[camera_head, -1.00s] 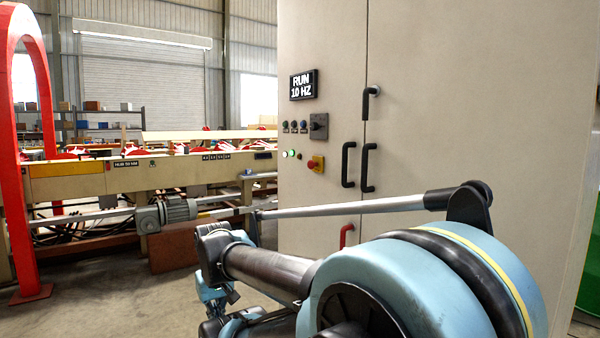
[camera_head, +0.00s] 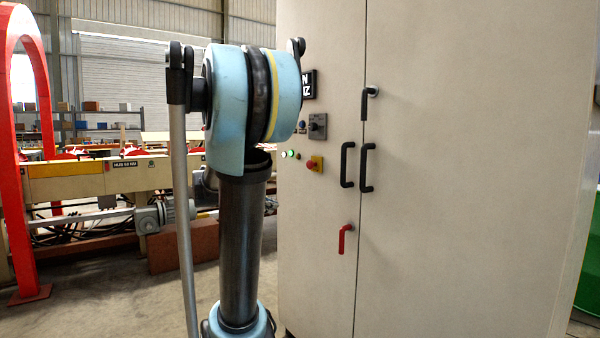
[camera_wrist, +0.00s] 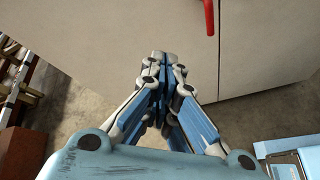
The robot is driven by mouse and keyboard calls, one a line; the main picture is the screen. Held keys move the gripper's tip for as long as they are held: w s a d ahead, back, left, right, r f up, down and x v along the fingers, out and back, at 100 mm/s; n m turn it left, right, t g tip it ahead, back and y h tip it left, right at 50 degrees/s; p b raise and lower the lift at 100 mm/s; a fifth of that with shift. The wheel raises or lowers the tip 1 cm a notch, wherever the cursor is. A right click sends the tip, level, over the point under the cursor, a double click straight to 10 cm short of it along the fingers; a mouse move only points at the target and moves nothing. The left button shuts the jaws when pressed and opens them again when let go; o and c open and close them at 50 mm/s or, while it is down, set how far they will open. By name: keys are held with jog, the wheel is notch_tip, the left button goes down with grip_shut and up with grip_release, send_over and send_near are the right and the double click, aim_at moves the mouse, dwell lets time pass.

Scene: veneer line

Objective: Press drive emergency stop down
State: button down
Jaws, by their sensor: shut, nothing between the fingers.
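The emergency stop, a red mushroom button (camera_head: 311,165) on a yellow plate, sits on the cabinet's left front in the head view, left of the black door handles. It is not in the wrist view. My gripper (camera_wrist: 162,58) is shut and empty in the wrist view, its fingertips together in front of the lower cabinet front, above the floor. My gripper is not visible in the head view, where my arm stands upright left of the button. The button is well apart from the fingers.
The beige cabinet (camera_head: 450,230) fills the right side. It carries a black rotary switch (camera_head: 318,126), small lit buttons (camera_head: 290,154), black handles (camera_head: 367,168) and a red handle (camera_head: 345,238). My arm partly hides the display (camera_head: 309,84). A conveyor line (camera_head: 90,183) and red arch (camera_head: 18,180) stand left.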

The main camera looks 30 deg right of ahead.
aim_at(308, 168)
jog(key=w+d+r+n+h, duration=0.5)
jog(key=w+d+r+n, duration=0.1)
jog(key=w+r, duration=0.4)
jog(key=shift+w+d+g+h, duration=0.2)
jog(key=shift+d+g+h, duration=0.1)
jog(key=shift+h, duration=0.1)
jog(key=shift+d+r, duration=0.1)
jog(key=d, duration=0.9)
jog(key=w+d, duration=0.1)
jog(key=d, duration=0.3)
jog(key=shift+d, duration=0.4)
